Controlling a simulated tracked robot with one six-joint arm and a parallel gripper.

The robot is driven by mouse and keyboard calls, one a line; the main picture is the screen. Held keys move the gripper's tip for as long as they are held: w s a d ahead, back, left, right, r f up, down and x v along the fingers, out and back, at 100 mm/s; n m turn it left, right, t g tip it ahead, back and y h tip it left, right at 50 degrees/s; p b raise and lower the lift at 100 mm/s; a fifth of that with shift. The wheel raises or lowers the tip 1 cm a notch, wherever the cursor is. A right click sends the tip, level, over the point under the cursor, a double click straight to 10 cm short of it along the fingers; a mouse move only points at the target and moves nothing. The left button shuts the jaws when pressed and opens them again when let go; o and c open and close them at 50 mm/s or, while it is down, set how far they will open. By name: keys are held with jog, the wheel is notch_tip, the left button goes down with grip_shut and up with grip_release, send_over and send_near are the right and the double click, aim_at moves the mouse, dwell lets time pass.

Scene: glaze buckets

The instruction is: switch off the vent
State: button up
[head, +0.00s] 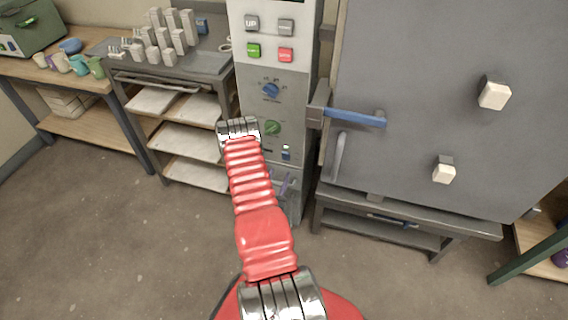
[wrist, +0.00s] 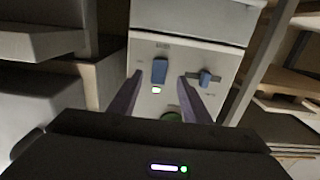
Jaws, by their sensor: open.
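A blue rocker switch (wrist: 159,72) sits on the pale lower face of the control column, with a lit whitish-green lamp (wrist: 156,90) just below it. Its label is too blurred to read. In the head view the small blue switch (head: 286,153) is low on the column (head: 277,92). My gripper (wrist: 160,78) is open and empty, its dark purple fingers on either side of the switch in the wrist view. In the head view my gripper (head: 286,184) shows below the switch, partly hidden by my red arm. I cannot tell whether it touches the panel.
A blue-grey knob (wrist: 207,77) is right of the switch, close to the right finger. Higher on the column are a blue knob (head: 271,91), a green knob (head: 272,128) and several buttons. The kiln door's blue handle (head: 355,117) is at right, a shelf cart (head: 184,141) at left.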

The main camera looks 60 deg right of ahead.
aim_at(285, 158)
jog(key=d, duration=0.5)
jog(key=w+d, duration=0.1)
jog(key=d, duration=0.1)
jog(key=shift+w+d, duration=0.1)
jog(key=shift+d, duration=0.1)
jog(key=shift+c, duration=0.2)
jog(key=c, duration=1)
jog(key=shift+w+r, duration=0.1)
jog(key=shift+r+g+y, duration=0.15)
jog(key=shift+r+y, duration=0.15)
jog(key=shift+y, duration=0.65)
jog(key=shift+r+g+y, duration=0.15)
jog(key=shift+r+y, duration=0.1)
jog(key=shift+y, duration=0.7)
jog(key=shift+a+y, duration=0.1)
jog(key=shift+y, duration=0.3)
jog(key=o, duration=1)
